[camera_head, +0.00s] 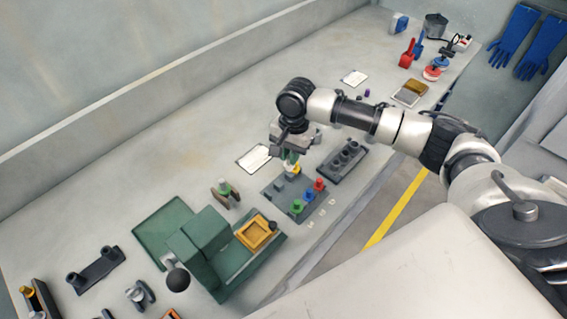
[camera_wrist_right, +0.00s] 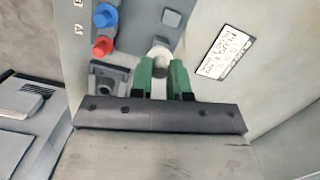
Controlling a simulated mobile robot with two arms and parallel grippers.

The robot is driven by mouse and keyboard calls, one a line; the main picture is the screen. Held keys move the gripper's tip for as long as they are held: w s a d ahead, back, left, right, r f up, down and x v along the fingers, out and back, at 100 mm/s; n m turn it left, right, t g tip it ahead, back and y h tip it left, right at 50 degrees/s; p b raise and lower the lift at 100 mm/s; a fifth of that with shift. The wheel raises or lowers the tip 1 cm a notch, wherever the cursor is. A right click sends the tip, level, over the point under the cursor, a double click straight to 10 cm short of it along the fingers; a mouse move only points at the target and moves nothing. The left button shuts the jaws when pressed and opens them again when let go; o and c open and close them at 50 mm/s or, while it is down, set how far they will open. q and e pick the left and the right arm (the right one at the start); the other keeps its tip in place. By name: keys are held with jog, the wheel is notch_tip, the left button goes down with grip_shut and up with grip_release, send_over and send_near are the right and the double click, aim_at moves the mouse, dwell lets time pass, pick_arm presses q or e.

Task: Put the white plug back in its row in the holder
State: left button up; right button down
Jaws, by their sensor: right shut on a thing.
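The white plug (camera_wrist_right: 161,56) is between the green fingertips of my right gripper (camera_wrist_right: 164,75), which is shut on it. In the head view my right gripper (camera_head: 291,160) points down over the back part of the grey holder (camera_head: 276,194). The holder also shows in the wrist view (camera_wrist_right: 140,32). A green plug (camera_head: 297,206), a blue plug (camera_head: 309,194) and a red plug (camera_head: 319,184) stand along its front side. My left gripper is out of view.
A dark rack with several round holes (camera_head: 344,161) stands right of the holder. A printed card (camera_head: 254,158) lies behind it. A green fixture with an orange tray (camera_head: 256,232) stands to the left. The bench is mostly clear toward the back wall.

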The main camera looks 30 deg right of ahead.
aim_at(285, 164)
jog(key=shift+w+a+f, duration=0.2)
jog(key=shift+a+f, duration=0.25)
jog(key=shift+a, duration=0.25)
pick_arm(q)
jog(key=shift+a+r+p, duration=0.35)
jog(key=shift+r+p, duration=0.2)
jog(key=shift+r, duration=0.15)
pick_arm(e)
jog(key=shift+f, duration=2.05)
jog(key=shift+f, duration=0.15)
jog(key=shift+f, duration=0.3)
jog(key=c, duration=1.1)
grip_release()
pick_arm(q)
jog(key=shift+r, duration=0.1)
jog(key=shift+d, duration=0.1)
pick_arm(e)
jog(key=shift+r, duration=0.6)
pick_arm(q)
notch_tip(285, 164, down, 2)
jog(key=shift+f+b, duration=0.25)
jog(key=shift+b, duration=0.9)
pick_arm(e)
notch_tip(285, 164, up, 12)
jog(key=d, duration=0.1)
jog(key=shift+w+d, duration=0.2)
jog(key=shift+w, duration=0.1)
